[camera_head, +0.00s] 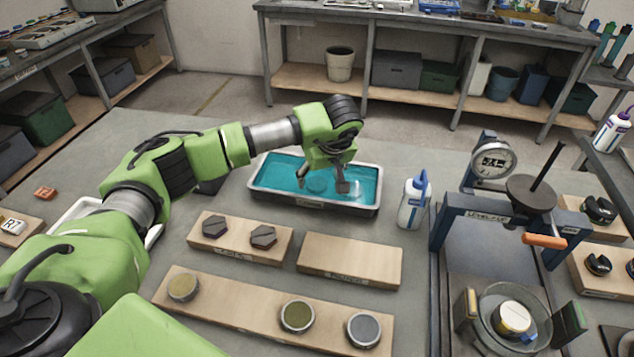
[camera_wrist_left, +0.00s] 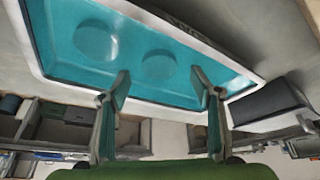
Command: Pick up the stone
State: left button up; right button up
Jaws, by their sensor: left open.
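Two dark hexagonal stone-like pieces (camera_head: 214,226) (camera_head: 263,236) lie on a small wooden board (camera_head: 232,254). A grey tray (camera_head: 262,200) holds teal liquid. Two round shapes (camera_wrist_left: 97,41) (camera_wrist_left: 158,67) lie in the liquid in the left wrist view; one shows faintly in the head view (camera_head: 318,184). I cannot tell which piece is the task's stone. My left gripper (camera_head: 323,181) is open and empty, pointing down over the tray. In the left wrist view its fingers (camera_wrist_left: 162,88) stand apart, near the second round shape. My right gripper is not in view.
A bare wooden board (camera_head: 350,260) and a long board with several round pots (camera_head: 297,316) lie in front of the tray. A white bottle (camera_head: 412,203) stands right of it. A blue press with a dial gauge (camera_head: 492,160) stands further right.

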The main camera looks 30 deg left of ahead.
aim_at(317, 183)
pick_arm(q)
jog(key=x, duration=0.3)
jog(key=shift+w+f, duration=0.15)
jog(key=c, duration=1.2)
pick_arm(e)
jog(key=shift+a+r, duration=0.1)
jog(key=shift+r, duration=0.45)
